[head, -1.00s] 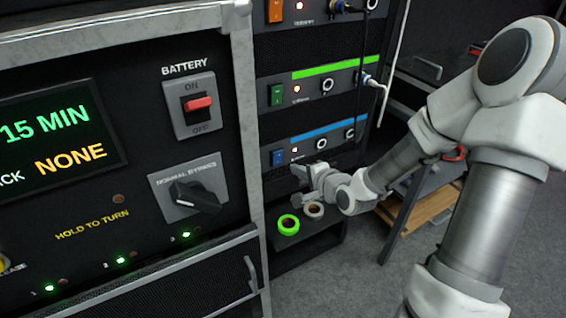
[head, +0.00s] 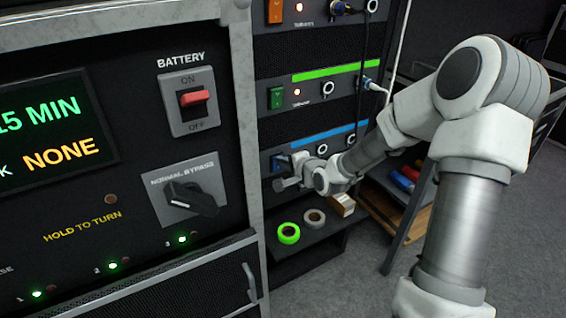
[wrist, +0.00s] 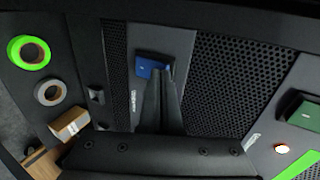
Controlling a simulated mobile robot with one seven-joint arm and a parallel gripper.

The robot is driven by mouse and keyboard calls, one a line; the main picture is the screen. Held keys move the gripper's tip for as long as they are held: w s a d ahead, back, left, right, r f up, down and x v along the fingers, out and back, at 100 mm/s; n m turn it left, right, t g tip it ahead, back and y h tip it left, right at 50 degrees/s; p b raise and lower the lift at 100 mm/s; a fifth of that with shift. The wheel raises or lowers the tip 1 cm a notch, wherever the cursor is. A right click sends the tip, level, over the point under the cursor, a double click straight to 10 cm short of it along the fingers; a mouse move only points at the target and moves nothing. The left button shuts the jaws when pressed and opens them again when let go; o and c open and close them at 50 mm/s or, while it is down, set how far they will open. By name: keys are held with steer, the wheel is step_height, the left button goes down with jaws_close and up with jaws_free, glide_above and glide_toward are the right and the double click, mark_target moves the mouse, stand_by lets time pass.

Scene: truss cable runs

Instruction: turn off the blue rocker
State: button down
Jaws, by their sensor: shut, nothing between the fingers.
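The blue rocker (head: 281,161) sits at the left of the rack unit with the blue strip (head: 317,136); my gripper partly covers it in the head view. In the wrist view the blue rocker (wrist: 148,65) shows just beyond my fingertips. My gripper (head: 284,170) is shut and empty, at the front of that unit. In the wrist view the closed fingers (wrist: 161,74) overlap the rocker's lower edge; I cannot tell whether they touch it. The small lamp beside the rocker is hidden behind the gripper.
The green rocker (head: 276,97) and orange rocker (head: 275,11) are on units above. A shelf below holds green tape (head: 288,233), grey tape (head: 314,218) and a small box (head: 342,205). A cabinet with a battery switch (head: 193,98) stands close at left.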

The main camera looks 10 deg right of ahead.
steer(key=shift+w+a+r, duration=0.1)
steer(key=shift+w+r, duration=0.05)
steer(key=shift+w, duration=0.1)
steer(key=shift+r+p, duration=0.1)
steer(key=shift+p, duration=0.2)
steer(key=shift+r+p, duration=0.7)
steer(key=shift+p, duration=0.05)
steer(key=shift+s, duration=0.15)
